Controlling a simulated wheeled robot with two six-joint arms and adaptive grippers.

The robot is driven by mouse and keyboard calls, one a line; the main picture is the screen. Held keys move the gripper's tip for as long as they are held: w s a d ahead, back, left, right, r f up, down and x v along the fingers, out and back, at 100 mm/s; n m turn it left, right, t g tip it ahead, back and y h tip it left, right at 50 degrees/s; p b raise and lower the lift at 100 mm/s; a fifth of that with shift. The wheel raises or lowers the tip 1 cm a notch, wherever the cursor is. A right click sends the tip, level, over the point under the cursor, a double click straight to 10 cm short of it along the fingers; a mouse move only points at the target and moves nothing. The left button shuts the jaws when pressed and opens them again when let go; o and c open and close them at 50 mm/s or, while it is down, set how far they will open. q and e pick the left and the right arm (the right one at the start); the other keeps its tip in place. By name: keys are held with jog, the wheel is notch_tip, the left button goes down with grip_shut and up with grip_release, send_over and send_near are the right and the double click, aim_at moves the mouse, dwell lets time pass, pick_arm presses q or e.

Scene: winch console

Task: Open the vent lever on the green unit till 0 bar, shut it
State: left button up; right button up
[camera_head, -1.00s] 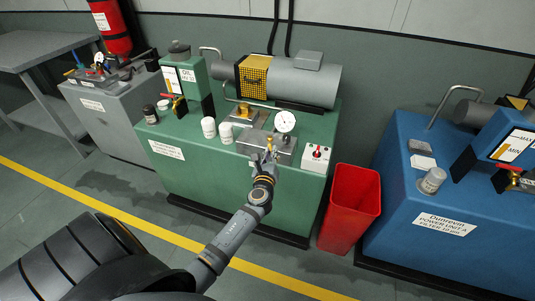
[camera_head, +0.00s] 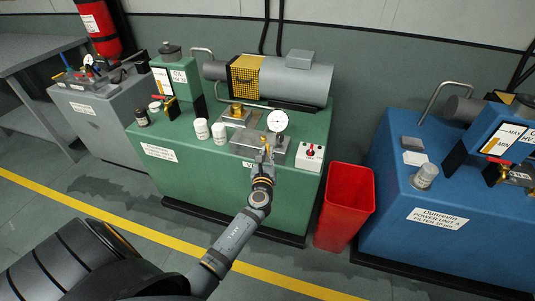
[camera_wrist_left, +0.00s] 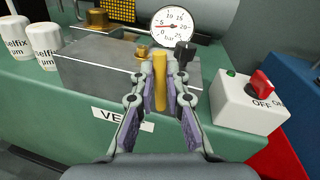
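The green unit (camera_head: 225,190) stands in the middle of the head view. A yellow lever (camera_wrist_left: 160,80) on its grey block (camera_wrist_left: 95,72) points towards me in the left wrist view. My left gripper (camera_head: 264,150) is at this lever, with its two fingers (camera_wrist_left: 161,92) narrowed closely on either side of it; the exact contact is hard to see. The round white gauge (camera_wrist_left: 175,26) behind the lever has its red needle pointing left, near the 5 mark. It also shows in the head view (camera_head: 277,121). My right gripper is not in view.
A white switch box (camera_wrist_left: 250,105) with a red knob is right of the lever. White canisters (camera_wrist_left: 45,45) stand to its left. A red bin (camera_head: 345,205) stands between the green unit and a blue unit (camera_head: 390,215). A grey unit (camera_head: 105,130) is at left.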

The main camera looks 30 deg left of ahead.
pick_arm(q)
jog(key=o, duration=0.5)
jog(key=shift+c, duration=0.2)
jog(key=v, duration=1.2)
